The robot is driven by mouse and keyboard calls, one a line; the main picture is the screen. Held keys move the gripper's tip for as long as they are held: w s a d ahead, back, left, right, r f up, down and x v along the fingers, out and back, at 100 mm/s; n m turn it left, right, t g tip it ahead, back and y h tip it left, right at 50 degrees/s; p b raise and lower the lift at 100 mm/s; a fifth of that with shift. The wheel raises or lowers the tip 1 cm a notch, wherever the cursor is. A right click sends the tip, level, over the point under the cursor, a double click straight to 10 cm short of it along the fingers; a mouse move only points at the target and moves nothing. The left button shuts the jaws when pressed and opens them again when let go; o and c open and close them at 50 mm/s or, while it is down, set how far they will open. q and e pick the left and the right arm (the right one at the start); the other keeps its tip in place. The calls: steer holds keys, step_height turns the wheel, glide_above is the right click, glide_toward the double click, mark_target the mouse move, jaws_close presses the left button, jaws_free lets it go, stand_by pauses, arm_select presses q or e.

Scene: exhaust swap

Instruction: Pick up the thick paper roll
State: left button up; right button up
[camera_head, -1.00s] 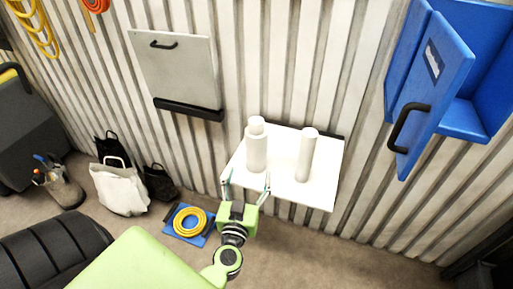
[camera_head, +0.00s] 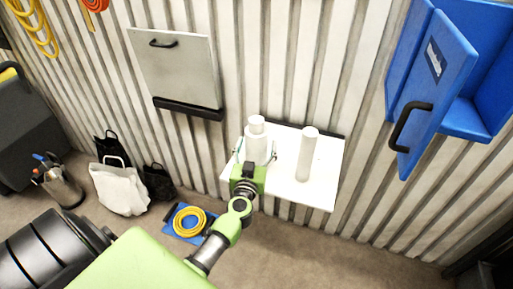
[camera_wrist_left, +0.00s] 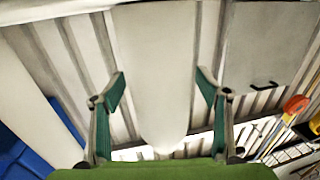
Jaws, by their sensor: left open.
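The thick paper roll (camera_head: 256,143) is a white upright cylinder with a narrower top, standing on the left part of a white wall shelf (camera_head: 318,192). My left gripper (camera_head: 257,152) is open, with one finger on each side of the roll. In the left wrist view the thick roll (camera_wrist_left: 155,60) lies between the two spread fingers (camera_wrist_left: 160,85), with a gap visible on both sides. Its lower front is hidden by the gripper in the head view. My right gripper is not in view.
A thinner white roll (camera_head: 308,155) stands upright on the shelf to the right. A blue cabinet with an open door (camera_head: 435,90) hangs at the right. A grey wall panel (camera_head: 178,70) is at upper left. Bags (camera_head: 120,188) and a coiled yellow hose (camera_head: 190,220) are on the floor.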

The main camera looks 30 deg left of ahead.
arm_select(q)
steer(key=shift+r, duration=0.1)
steer(key=shift+c, duration=1)
steer(key=c, duration=1)
steer(key=shift+c, duration=0.2)
